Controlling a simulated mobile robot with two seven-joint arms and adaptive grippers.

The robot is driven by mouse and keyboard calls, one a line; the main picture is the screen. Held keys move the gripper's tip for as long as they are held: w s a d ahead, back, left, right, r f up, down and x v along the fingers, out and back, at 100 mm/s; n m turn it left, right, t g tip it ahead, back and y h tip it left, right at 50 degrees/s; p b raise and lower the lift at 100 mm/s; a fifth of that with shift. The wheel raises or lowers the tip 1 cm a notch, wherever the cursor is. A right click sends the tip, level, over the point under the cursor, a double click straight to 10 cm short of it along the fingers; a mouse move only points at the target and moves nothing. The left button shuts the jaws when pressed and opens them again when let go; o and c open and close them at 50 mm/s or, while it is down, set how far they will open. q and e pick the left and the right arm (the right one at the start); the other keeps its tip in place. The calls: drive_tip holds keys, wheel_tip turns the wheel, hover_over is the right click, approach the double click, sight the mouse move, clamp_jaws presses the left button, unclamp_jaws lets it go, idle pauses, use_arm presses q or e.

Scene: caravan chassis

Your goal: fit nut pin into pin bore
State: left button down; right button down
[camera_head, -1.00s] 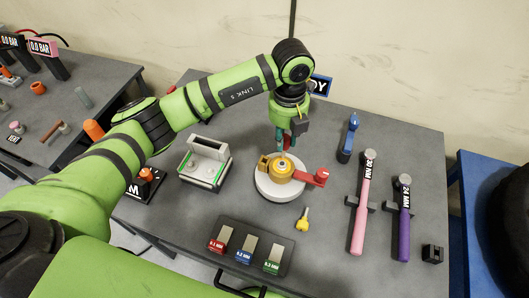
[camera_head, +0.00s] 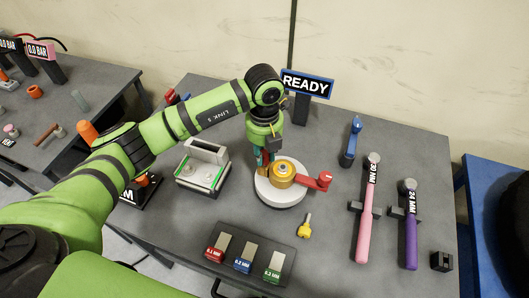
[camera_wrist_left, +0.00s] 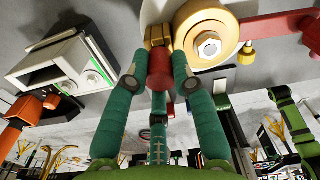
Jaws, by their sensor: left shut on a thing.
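My left gripper (camera_head: 266,164) points down at the left side of the brass hub (camera_head: 283,171) on the round white base (camera_head: 277,196). In the left wrist view its teal fingers (camera_wrist_left: 160,74) are shut on a red cylindrical piece, apparently the nut pin (camera_wrist_left: 160,80). The red piece lines up with a small brass block (camera_wrist_left: 157,37) beside the hub (camera_wrist_left: 205,25). The block probably holds the pin bore; the bore itself is hidden. I cannot tell whether the pin tip is inside it. A silver hex nut (camera_wrist_left: 208,45) sits at the hub's centre. My right gripper is out of view.
A red arm (camera_head: 314,182) sticks out right of the hub. A grey-white device (camera_head: 203,168) stands close left. A yellow key-like piece (camera_head: 305,226) and a gauge tray (camera_head: 289,272) lie in front. Pink (camera_head: 368,215) and purple (camera_head: 410,230) tools lie right. A READY sign (camera_head: 306,84) stands behind.

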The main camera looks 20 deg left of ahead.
use_arm(q)
drive_tip(key=shift+f, duration=0.2)
drive_tip(key=c, duration=1)
unclamp_jaws()
drive_tip(key=shift+c, duration=0.2)
drive_tip(key=shift+r, duration=0.1)
drive_tip(key=shift+r, duration=0.45)
wheel_tip(320, 180, up, 11)
drive_tip(key=b, duration=0.3)
drive_tip(key=shift+r, duration=0.2)
